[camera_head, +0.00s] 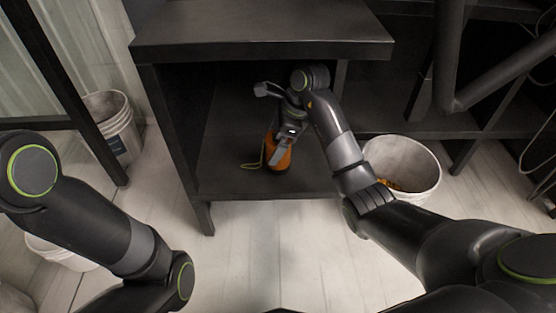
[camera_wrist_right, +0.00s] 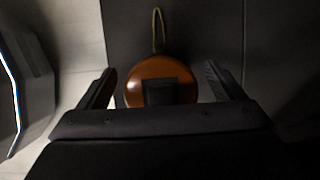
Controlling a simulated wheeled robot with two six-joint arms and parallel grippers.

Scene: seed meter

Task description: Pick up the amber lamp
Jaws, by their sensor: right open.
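The amber lamp (camera_head: 279,152) stands on the lower shelf of the dark unit, orange with a dark top and a thin loop handle out to its left. In the right wrist view the lamp (camera_wrist_right: 162,82) is a round orange body with a dark block at its near side and the loop beyond it. My right gripper (camera_head: 284,143) reaches into the shelf over the lamp and partly hides it. Its two fingers (camera_wrist_right: 160,84) are open, one on each side of the lamp, with a gap visible on the right. My left arm shows at the lower left, but its gripper is out of view.
A white bucket (camera_head: 402,165) is right of the unit; another bucket (camera_head: 112,125) is at the left. The floor (camera_head: 270,250) in front is clear.

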